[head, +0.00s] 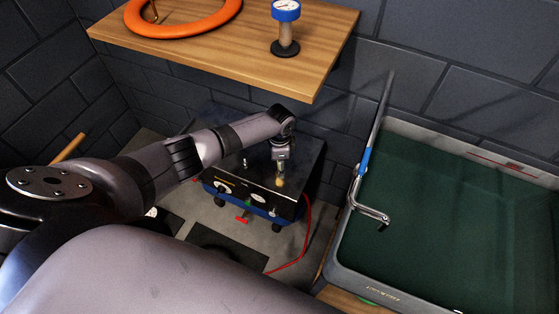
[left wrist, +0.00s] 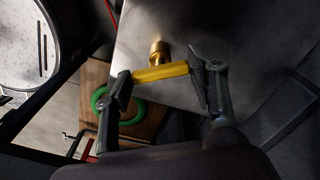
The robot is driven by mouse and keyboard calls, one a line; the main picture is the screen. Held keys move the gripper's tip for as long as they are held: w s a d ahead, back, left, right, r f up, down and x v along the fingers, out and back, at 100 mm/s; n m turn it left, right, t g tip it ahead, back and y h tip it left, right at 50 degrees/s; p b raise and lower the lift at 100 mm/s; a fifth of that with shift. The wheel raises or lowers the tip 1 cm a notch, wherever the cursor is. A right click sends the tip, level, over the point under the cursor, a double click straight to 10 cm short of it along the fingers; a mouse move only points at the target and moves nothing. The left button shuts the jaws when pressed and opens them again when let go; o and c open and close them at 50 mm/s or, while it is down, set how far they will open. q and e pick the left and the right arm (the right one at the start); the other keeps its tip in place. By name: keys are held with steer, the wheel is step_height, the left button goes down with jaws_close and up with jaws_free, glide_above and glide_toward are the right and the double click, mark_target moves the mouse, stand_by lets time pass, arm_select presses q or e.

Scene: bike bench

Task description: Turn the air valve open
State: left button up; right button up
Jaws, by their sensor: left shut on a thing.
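The air valve's yellow handle (left wrist: 160,72) sits on a brass stem (left wrist: 158,50) against a grey metal surface in the left wrist view. My left gripper (left wrist: 160,78) is shut on this handle, with one finger at each end of it. In the head view the same gripper (head: 281,168) points down over the dark metal box (head: 307,160), and a small bit of the yellow handle (head: 280,182) shows below it. The handle's exact angle is hard to tell there. My right gripper is not in view.
The box has dials on its front, a red part (head: 242,219) below and a red hose (head: 307,225) at its right. A green-floored tray (head: 450,200) stands at right.

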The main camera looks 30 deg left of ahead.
arm_select(q)
steer(key=n+p, duration=0.2)
steer(key=n, duration=0.3)
steer(key=shift+r+n, duration=0.1)
steer(key=shift+n, duration=0.2)
steer(key=shift+n+p, duration=0.9)
steer(key=shift+n, duration=1.3)
steer(key=o, duration=1.1)
steer(key=shift+o, duration=0.2)
step_height(320, 180, up, 12)
